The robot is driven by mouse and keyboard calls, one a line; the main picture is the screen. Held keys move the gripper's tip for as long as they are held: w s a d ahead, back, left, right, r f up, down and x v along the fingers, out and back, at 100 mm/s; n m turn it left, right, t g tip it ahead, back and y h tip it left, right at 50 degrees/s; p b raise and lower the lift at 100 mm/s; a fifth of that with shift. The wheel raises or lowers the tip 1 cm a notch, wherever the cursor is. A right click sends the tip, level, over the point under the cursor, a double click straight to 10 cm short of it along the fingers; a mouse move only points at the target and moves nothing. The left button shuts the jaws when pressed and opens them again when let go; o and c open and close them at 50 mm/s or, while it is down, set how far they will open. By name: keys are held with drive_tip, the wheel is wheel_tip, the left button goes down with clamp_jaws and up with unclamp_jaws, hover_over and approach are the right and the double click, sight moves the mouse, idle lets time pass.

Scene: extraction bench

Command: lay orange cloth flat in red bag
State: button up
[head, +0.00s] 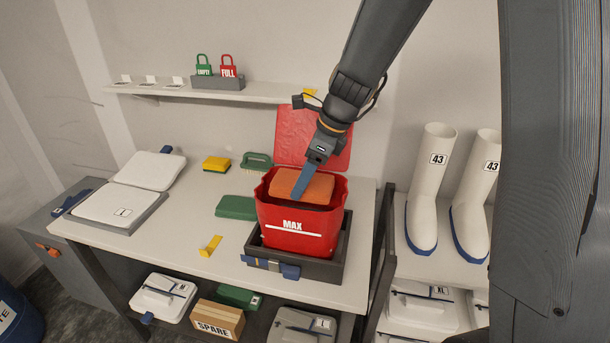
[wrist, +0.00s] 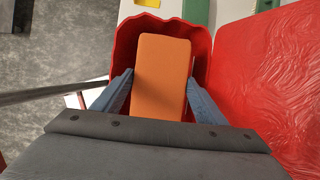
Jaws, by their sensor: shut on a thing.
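The orange cloth (head: 303,186) is a flat, thick rectangle at the mouth of the red bag (head: 300,228). In the wrist view the cloth (wrist: 162,75) lies between my gripper's two blue fingers, with the walls of the red bag (wrist: 116,52) around it. My gripper (head: 301,188) reaches down from above and is shut on the cloth. The bag is open, marked MAX, and stands in a dark tray (head: 335,268) on the bench. Its red lid (head: 338,150) stands up behind it. The bag's floor is hidden in the head view.
A green pad (head: 235,207), a yellow clip (head: 210,245), a yellow-and-green sponge (head: 216,164) and a green brush (head: 256,160) lie left of the bag. A white-lidded container (head: 110,204) is at the bench's left. White boots (head: 430,190) stand at the right. The front left bench top is clear.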

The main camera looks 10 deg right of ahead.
drive_tip(key=o, duration=1.2)
drive_tip(key=shift+c, duration=0.2)
